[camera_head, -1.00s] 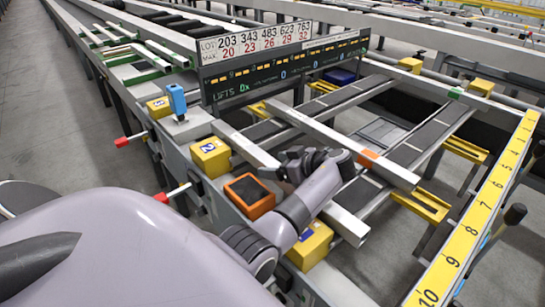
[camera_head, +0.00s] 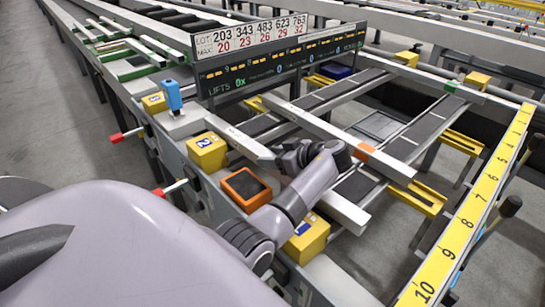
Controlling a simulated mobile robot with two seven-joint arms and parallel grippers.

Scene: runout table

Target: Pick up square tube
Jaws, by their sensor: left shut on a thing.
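A long pale square tube (camera_head: 240,143) lies slantwise across the runout rails in the middle of the camera_head view. My left gripper (camera_head: 291,157) is shut on it around its middle. The gripper and wrist hide that part of the tube and the fingertips. Its near end (camera_head: 346,213) shows to the right of my forearm. I cannot tell whether the tube is clear of the rails. A second square tube (camera_head: 315,125) with an orange mark (camera_head: 366,150) lies behind it, roughly parallel. My right gripper is not in view.
An orange-framed dark panel (camera_head: 246,188) and yellow blocks (camera_head: 206,151) line the near beam. A lot display (camera_head: 280,62) stands behind. A yellow numbered scale (camera_head: 470,220) runs along the right. Green-marked racks with short bars (camera_head: 130,50) stand at upper left.

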